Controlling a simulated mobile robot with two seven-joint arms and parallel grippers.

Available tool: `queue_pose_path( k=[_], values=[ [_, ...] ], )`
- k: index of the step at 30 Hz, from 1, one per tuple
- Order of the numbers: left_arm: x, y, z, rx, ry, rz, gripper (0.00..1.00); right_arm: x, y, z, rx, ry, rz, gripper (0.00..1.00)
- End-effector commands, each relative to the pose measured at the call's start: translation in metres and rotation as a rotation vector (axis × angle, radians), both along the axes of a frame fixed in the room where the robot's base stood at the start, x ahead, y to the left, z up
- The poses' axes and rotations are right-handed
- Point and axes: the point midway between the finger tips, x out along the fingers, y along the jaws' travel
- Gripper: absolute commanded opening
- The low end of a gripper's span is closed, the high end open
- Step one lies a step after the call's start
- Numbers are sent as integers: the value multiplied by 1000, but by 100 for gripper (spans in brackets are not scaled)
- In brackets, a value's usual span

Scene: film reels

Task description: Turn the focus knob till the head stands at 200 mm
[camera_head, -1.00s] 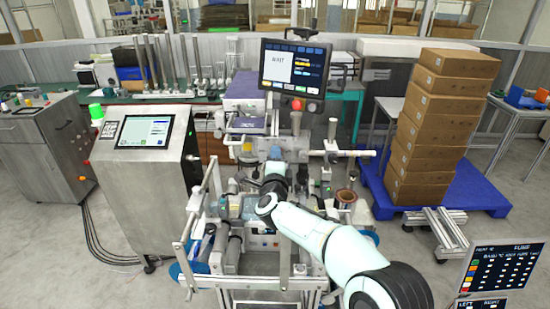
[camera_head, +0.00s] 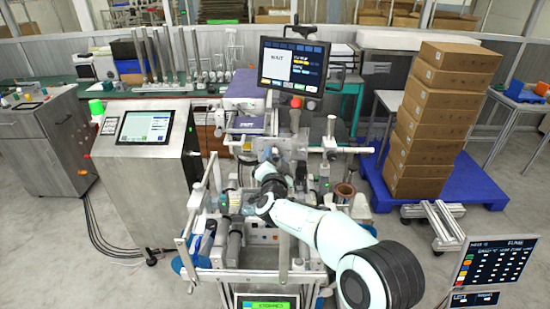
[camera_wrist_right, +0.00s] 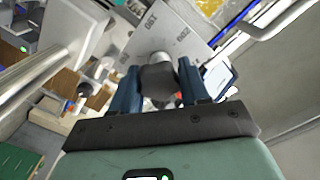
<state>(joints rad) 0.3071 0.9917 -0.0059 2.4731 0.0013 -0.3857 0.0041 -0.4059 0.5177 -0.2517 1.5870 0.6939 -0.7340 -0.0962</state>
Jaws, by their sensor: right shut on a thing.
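My right arm reaches in from the lower right in the head view, and its gripper (camera_head: 267,157) is at the machine's head. In the right wrist view the two blue fingers of the right gripper (camera_wrist_right: 156,86) are shut on a dark round knob (camera_wrist_right: 159,84), one finger on each side. A pale shaft and a light grey plate (camera_wrist_right: 160,35) with printed lettering lie behind the knob. In the head view the knob is hidden or too small to tell. The purple-and-white head unit (camera_head: 247,125) stands just behind the gripper. No millimetre reading is legible. My left gripper does not show.
A monitor (camera_head: 293,66) reading WAIT stands above the machine. A steel cabinet with a touchscreen (camera_head: 146,127) is at left. Stacked cartons (camera_head: 440,110) stand on a blue pallet (camera_head: 480,187) at right. A metal frame (camera_head: 187,248) and a green-lit display (camera_head: 268,305) are in front.

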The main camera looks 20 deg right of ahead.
Motion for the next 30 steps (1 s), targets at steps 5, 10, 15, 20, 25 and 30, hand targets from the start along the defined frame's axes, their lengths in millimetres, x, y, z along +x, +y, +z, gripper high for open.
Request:
queue_pose_path(
  k=[5, 10, 15, 20, 25, 30],
  values=[
    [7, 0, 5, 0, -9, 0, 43, 2, 2, 30, -162, -12, 2, 17],
    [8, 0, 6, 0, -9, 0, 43, 2, 3, 29, -302, 30, 4, 0],
    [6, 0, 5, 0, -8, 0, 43, 1, 1, 23, -295, 39, 3, 55],
    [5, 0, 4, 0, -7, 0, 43, 1, 0, 20, -294, 45, 1, 68],
    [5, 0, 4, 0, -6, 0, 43, 0, 0, 18, -293, 47, 1, 68],
    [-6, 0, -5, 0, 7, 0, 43, -14, 3, 15, -292, 49, 2, 68]
  ],
)
